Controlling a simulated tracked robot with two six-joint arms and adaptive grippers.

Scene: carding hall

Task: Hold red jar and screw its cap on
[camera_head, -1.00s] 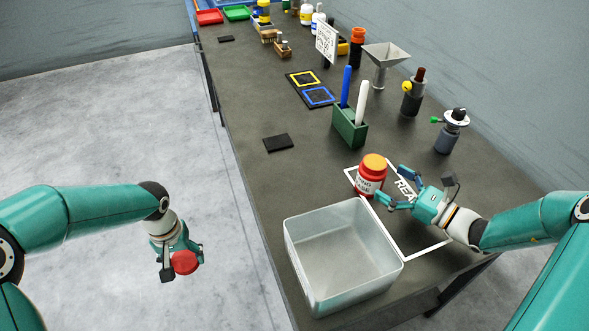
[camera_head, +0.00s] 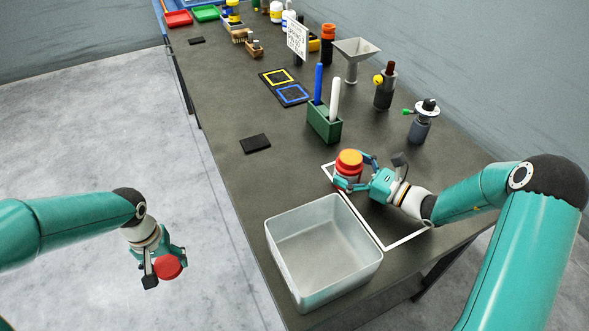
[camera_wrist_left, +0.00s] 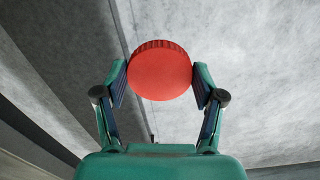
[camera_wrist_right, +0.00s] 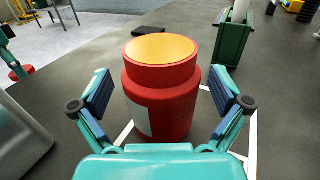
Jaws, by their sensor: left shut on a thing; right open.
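The red jar (camera_head: 348,168) stands upright on the bench inside a white outlined area, with an orange-yellow top. In the right wrist view the jar (camera_wrist_right: 165,105) has a pale label at its left side. My right gripper (camera_head: 350,178) is open, with its fingers on either side of the jar; gaps show between the fingers and the jar. My left gripper (camera_head: 168,262) is shut on the red cap (camera_head: 168,268) and holds it over the floor, left of the bench. The cap (camera_wrist_left: 161,71) shows its ribbed edge between the fingertips in the left wrist view.
An open metal bin (camera_head: 322,255) stands just left of the jar at the bench's front edge. A green holder (camera_head: 325,123) with a blue and a white rod stands behind. A black pad (camera_head: 255,143) lies on the bench. Bare bench lies between pad and bin.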

